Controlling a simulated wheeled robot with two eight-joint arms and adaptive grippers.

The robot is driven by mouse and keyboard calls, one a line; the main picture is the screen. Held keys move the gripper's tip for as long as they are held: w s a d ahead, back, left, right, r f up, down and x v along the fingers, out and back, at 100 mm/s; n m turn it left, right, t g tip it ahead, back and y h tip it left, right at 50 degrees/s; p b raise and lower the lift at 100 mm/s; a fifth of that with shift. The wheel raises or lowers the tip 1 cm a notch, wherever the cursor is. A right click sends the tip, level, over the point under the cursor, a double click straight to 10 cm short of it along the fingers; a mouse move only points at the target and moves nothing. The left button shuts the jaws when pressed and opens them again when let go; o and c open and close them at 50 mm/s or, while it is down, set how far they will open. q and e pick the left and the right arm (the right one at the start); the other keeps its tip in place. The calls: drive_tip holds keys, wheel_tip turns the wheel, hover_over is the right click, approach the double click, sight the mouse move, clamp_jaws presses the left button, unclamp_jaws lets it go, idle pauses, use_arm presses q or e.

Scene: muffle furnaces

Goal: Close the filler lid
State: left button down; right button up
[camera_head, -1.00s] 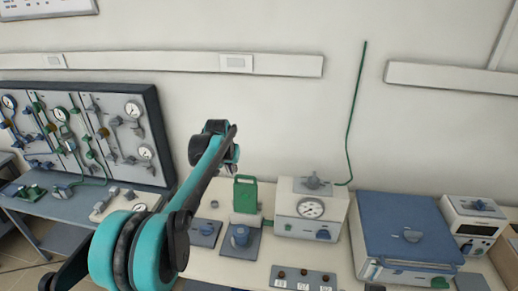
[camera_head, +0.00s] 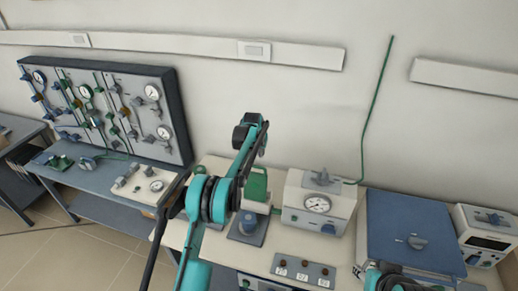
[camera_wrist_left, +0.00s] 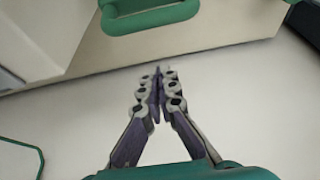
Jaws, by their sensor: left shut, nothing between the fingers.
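The green filler lid (camera_head: 257,184) stands raised above a pale box on the bench. My left arm partly hides it in the head view. In the left wrist view, a green handle-like loop (camera_wrist_left: 150,20) crosses the top edge, beyond my fingertips. My left gripper (camera_wrist_left: 158,72) is shut and empty, its fingertips together and apart from the green loop. In the head view the left wrist is above and near the lid, and the fingertips are hard to make out. My right gripper is not in view.
To the right of the lid stand a white box with a dial (camera_head: 317,204) and a large blue-topped box (camera_head: 408,232). A small switch panel (camera_head: 304,270) lies in front. A gauge board (camera_head: 110,105) stands at left. Part of my right arm shows at bottom right.

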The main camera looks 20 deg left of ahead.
use_arm(q)
drive_tip(key=s, duration=0.1)
drive_tip(key=s+f, duration=0.1)
drive_tip(key=s, duration=0.1)
drive_tip(key=shift+s+a+f, duration=0.1)
drive_tip(key=shift+s+f, duration=0.1)
drive_tip(key=shift+s, duration=0.1)
idle(0.4)
